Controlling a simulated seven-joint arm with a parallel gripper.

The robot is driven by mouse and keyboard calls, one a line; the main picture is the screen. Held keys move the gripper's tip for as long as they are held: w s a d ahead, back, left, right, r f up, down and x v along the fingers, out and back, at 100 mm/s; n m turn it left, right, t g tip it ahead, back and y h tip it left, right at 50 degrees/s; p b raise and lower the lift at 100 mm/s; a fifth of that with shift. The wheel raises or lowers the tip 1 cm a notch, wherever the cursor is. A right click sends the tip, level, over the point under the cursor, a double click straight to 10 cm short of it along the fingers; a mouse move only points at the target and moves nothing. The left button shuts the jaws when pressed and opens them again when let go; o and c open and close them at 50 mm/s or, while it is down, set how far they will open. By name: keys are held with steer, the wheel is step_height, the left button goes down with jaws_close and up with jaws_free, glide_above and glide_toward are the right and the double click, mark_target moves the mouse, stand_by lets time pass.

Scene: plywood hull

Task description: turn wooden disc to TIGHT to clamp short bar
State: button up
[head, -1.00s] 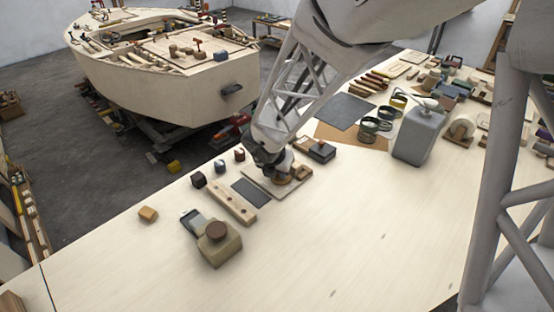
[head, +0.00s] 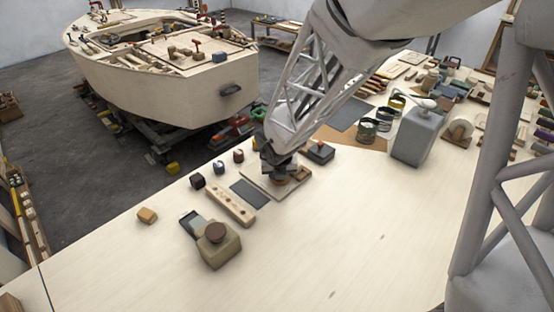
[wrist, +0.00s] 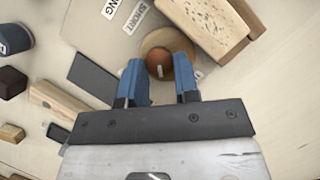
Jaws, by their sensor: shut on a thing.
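The wooden disc (wrist: 162,38) is round and pale, with a brown round knob (wrist: 157,62) bearing a short white mark. My gripper (wrist: 159,70) has its two blue fingers on either side of the knob, shut on the disc's knob. In the head view my gripper (head: 281,168) is low over the pale board (head: 262,187) and hides most of the disc. Labels LONG and SHORT (wrist: 137,14) show on the board. A small label beside the right finger is mostly hidden; I cannot read TIGHT. A wooden block (wrist: 212,25) lies beside the disc; I cannot tell whether it is the short bar.
A wooden strip with holes (head: 230,204), a dark plate (head: 249,194) and several small dark blocks lie left of the board. A khaki block with a brown round top (head: 217,248) is nearer. A grey canister (head: 416,137) stands right.

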steer(key=shift+n, duration=0.3)
stand_by(0.4)
steer(key=o, duration=0.9)
steer(key=shift+o, duration=0.2)
steer(key=shift+a+m+h, duration=0.1)
steer(key=shift+m+h, duration=0.3)
steer(key=shift+m, duration=1)
steer(key=shift+a+m+g+h, duration=0.15)
steer(key=shift+m+g+h, duration=0.25)
steer(key=shift+m, duration=1)
steer(key=shift+m, duration=0.3)
